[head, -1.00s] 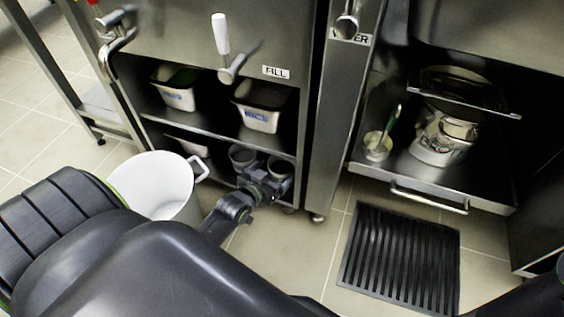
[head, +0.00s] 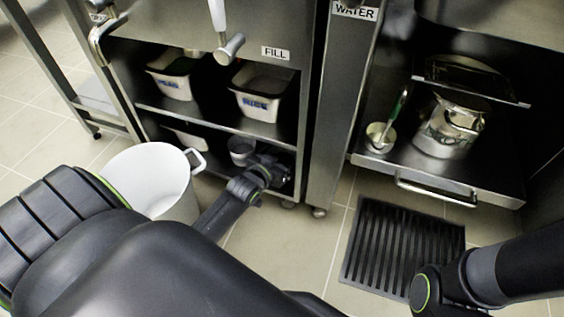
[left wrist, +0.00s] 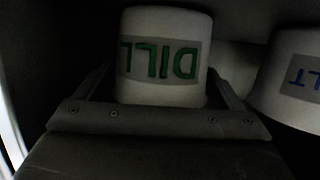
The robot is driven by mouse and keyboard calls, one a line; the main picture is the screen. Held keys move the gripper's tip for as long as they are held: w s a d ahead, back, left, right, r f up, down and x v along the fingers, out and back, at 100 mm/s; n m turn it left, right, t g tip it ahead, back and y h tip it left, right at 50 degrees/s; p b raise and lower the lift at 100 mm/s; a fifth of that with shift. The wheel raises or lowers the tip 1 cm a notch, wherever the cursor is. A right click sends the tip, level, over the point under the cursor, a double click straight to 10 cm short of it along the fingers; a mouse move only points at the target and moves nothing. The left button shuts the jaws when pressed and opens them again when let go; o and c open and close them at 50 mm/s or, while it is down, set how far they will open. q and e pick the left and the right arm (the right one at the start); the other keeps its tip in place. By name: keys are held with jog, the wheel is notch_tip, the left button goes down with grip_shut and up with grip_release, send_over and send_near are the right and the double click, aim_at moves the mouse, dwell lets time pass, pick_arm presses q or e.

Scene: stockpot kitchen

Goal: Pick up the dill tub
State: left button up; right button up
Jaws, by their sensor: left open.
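The dill tub (left wrist: 160,60) is a white tub with a grey label and green letters, upside down in the left wrist view. It stands between the two fingers of my open left gripper (left wrist: 160,75), with a finger on either side; I cannot tell whether they touch it. In the head view my left gripper (head: 272,170) reaches into the lower shelf of the cabinet, and it and the shadow mostly hide the tub there. My right arm shows at the lower right of the head view, but its gripper is not in view.
A second white tub (left wrist: 293,80) with blue letters stands close beside the dill tub. Labelled bins (head: 258,98) fill the shelf above. A white pot (head: 150,180) stands on the floor left of my arm. A black floor mat (head: 400,245) lies to the right.

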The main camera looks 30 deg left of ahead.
pick_arm(q)
jog(key=c, duration=0.8)
jog(key=shift+o, duration=0.2)
jog(key=shift+r, duration=0.1)
